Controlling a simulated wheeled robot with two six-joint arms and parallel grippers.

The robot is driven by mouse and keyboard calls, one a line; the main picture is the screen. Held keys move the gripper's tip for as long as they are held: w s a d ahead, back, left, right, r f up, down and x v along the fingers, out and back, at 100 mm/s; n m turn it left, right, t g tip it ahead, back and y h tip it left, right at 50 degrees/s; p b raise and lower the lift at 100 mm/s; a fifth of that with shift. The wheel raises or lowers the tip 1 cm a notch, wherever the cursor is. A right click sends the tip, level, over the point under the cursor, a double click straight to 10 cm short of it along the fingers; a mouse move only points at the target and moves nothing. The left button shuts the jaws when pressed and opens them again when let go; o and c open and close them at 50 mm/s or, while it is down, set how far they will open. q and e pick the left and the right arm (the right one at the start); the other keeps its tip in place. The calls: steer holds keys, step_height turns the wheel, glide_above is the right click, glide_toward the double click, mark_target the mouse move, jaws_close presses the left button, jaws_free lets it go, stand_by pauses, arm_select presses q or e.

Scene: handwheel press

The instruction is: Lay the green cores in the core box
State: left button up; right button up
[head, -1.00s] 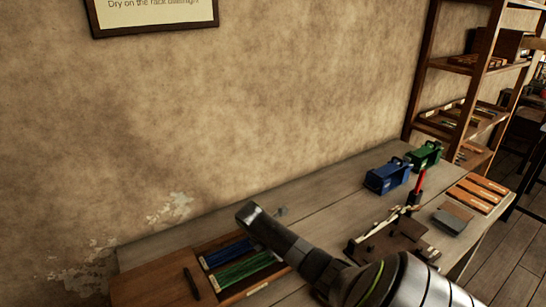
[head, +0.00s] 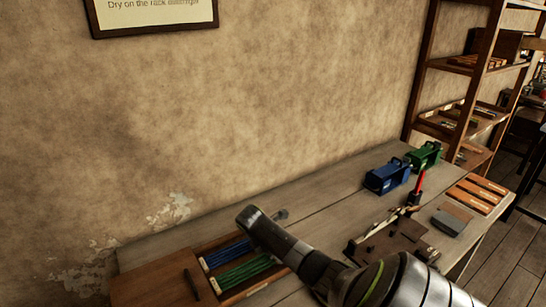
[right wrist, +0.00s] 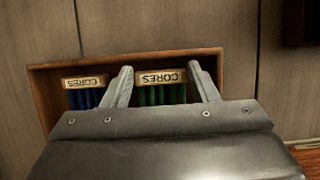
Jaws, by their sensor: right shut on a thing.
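The wooden core box (head: 249,292) lies at the lower left of the bench in the head view. It holds blue cores (head: 228,254) and green cores (head: 243,272) side by side, with light labels at their ends. In the right wrist view the box (right wrist: 40,88) shows with the blue cores (right wrist: 85,99) left and the green cores (right wrist: 160,94) right. My right gripper (right wrist: 162,78) is over the box, its fingers on either side of the green cores, shut on them. Its fingers are hidden in the head view. My left gripper is not in view.
A blue holder (head: 386,176) and a green holder (head: 424,155) stand at the back right of the bench. A wooden fixture (head: 400,245) with a red-handled part and a grey block (head: 452,219) are nearer. A plastered wall bounds the back.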

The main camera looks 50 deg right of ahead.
steer(key=shift+f+p, duration=0.2)
steer(key=shift+p, duration=0.1)
stand_by(0.4)
steer(key=o, duration=1.6)
steer(key=shift+c, duration=0.2)
steer(key=shift+f, duration=0.1)
